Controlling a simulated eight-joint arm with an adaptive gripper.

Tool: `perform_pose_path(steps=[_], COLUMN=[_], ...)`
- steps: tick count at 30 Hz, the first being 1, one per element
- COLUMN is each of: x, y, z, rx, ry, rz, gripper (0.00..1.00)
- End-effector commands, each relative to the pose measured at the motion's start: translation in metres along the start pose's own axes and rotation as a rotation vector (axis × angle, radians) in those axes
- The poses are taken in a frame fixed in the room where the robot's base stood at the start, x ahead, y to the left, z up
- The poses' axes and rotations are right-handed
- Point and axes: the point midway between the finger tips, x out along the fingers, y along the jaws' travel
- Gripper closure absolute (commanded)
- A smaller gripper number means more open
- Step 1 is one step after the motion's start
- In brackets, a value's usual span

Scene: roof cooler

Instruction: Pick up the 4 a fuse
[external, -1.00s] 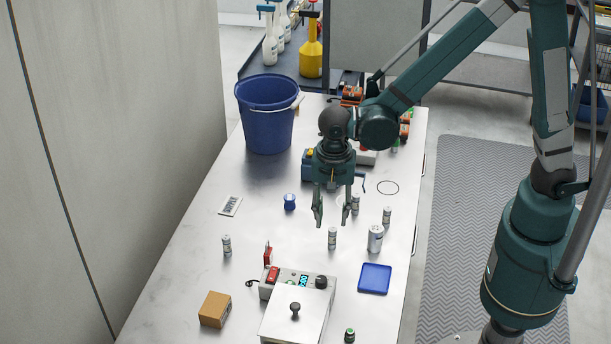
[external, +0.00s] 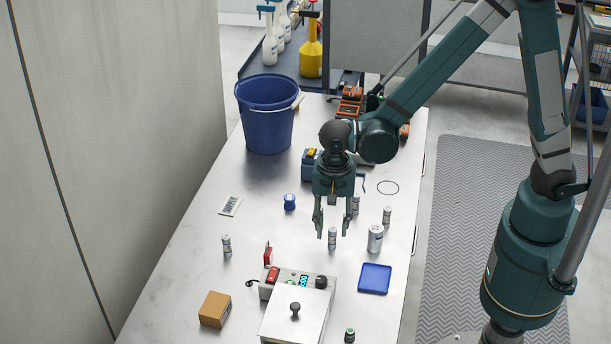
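Several small white-grey cylinders that look like fuses stand upright on the metal bench. One fuse (external: 332,240) stands below my gripper, and its top lies between the fingers as seen in the picture. Others stand behind it (external: 356,206), to the right (external: 387,216) and far left (external: 226,246). A wider white cylinder (external: 375,239) stands right of the nearest one. The labels are too small to read, so I cannot tell which is the 4 A fuse. My gripper (external: 332,233) points down, open, with nothing held. I cannot tell its exact height above the fuse.
A metal box with a display and knob (external: 297,308) stands in front, with a blue tray (external: 375,279) to its right. A cardboard box (external: 215,309), a blue knob-like part (external: 290,202) and a blue bucket (external: 266,117) also stand on the bench. The left middle is mostly clear.

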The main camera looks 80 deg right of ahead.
Motion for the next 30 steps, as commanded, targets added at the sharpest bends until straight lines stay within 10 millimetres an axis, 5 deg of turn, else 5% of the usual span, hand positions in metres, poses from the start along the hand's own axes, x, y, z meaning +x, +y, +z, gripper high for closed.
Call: perform_pose_path(steps=[12,30], x=[0.036,0.037], y=[0.001,0.002], z=[0.001,0.001], rx=[0.000,0.000], ry=[0.000,0.000], rz=[0.000,0.000], gripper=[0.67,0.67])
